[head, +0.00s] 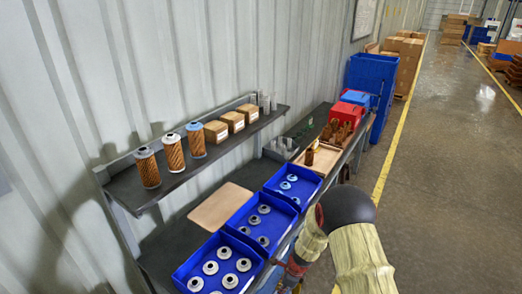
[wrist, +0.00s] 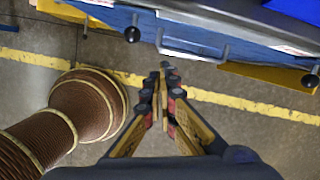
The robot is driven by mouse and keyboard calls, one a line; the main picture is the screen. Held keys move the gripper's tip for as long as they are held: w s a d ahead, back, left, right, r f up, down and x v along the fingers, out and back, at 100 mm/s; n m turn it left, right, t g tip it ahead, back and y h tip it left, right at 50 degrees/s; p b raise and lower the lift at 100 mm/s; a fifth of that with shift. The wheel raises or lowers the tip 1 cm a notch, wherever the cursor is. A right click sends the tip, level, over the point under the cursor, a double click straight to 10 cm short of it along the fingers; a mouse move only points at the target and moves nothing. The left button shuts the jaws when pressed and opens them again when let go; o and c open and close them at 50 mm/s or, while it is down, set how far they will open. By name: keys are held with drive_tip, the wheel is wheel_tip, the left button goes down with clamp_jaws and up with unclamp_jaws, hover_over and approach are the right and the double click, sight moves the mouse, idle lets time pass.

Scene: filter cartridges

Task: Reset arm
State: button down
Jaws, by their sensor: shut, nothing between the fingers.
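My gripper (wrist: 162,80) shows in the wrist view with its two fingers together and nothing between them. It hangs over the floor beside the blue edge of the bench (wrist: 215,35), apart from it. In the head view my arm is at the lower right, in front of the bench, and my fingertips cannot be made out clearly there. Three filter cartridges (head: 173,152) stand upright on the left part of the upper shelf (head: 230,140). Blue trays (head: 243,226) on the bench hold pale round caps.
Several small cardboard boxes (head: 234,122) sit on the shelf. A tan board (head: 220,206) and a wooden tray (head: 318,160) lie on the bench. A red bin (head: 347,112) and a tall blue bin (head: 372,75) are at the far end. The floor (head: 440,170) to the right is clear.

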drive_tip(key=s+r+n+g, duration=0.3)
drive_tip(key=s+r+n, duration=0.3)
drive_tip(key=s+n, duration=0.35)
drive_tip(key=s+d+r+n+t+h+b, duration=0.1)
drive_tip(key=s+d+r+n+t+b, duration=0.1)
drive_tip(key=s+r, duration=0.4)
drive_tip(key=s+d+r+n+t+b, duration=0.3)
drive_tip(key=s+d+r+n, duration=0.2)
drive_tip(key=r, duration=1.1)
drive_tip(key=s+d+r+n+t+h+b, duration=0.1)
drive_tip(key=s+d+r+n+t+b, duration=0.1)
drive_tip(key=s+r+n, duration=0.3)
drive_tip(key=s+d+r+b, duration=0.1)
drive_tip(key=s+r, duration=0.2)
drive_tip(key=r, duration=0.3)
drive_tip(key=shift+s+d+r+t+h, duration=0.2)
drive_tip(key=shift+s+r+t+h, duration=0.1)
drive_tip(key=shift+s+r, duration=0.1)
